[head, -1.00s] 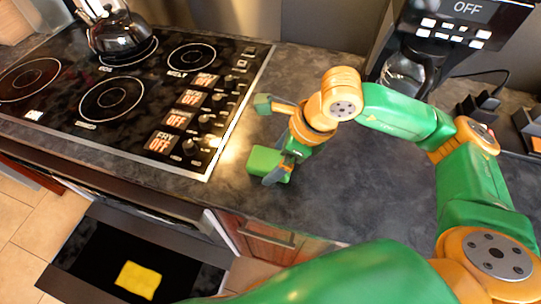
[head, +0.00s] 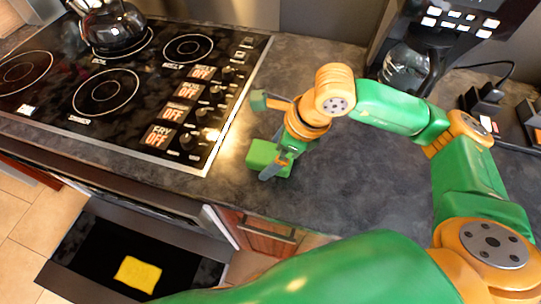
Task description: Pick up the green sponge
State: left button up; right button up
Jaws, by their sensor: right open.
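The green sponge (head: 262,153) lies on the dark countertop, just right of the stovetop's front right corner. My right gripper (head: 276,165) points down at it from the right. The gripper is open, and one grey finger shows across the sponge's right part. The other finger is mostly hidden, and I cannot tell whether either finger touches the sponge. My left gripper is not in view.
A black stovetop (head: 130,118) with a kettle (head: 113,27) fills the left. A coffee machine (head: 405,70) stands at the back right. Below the counter, an open drawer (head: 85,250) holds a yellow cloth or sponge (head: 137,273). Counter right of my gripper is clear.

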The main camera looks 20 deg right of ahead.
aim_at(266, 152)
dwell(0.3)
jog(key=c, duration=1.2)
jog(key=shift+r+p, duration=0.4)
jog(key=shift+p, duration=0.2)
jog(key=shift+w+r, duration=0.1)
jog(key=shift+r, duration=1.2)
jog(key=s+a+r+b, duration=0.1)
jog(key=s+a+r, duration=0.1)
jog(key=a+r, duration=0.1)
jog(key=s+a+r+b, duration=0.1)
jog(key=a+r, duration=0.2)
jog(key=a, duration=0.2)
jog(key=s+a+r+b, duration=0.1)
jog(key=s+a+r, duration=0.1)
jog(key=a+r, duration=0.2)
jog(key=shift+s+a+b, duration=0.3)
jog(key=shift+a+b, duration=0.05)
jog(key=shift+a, duration=0.15)
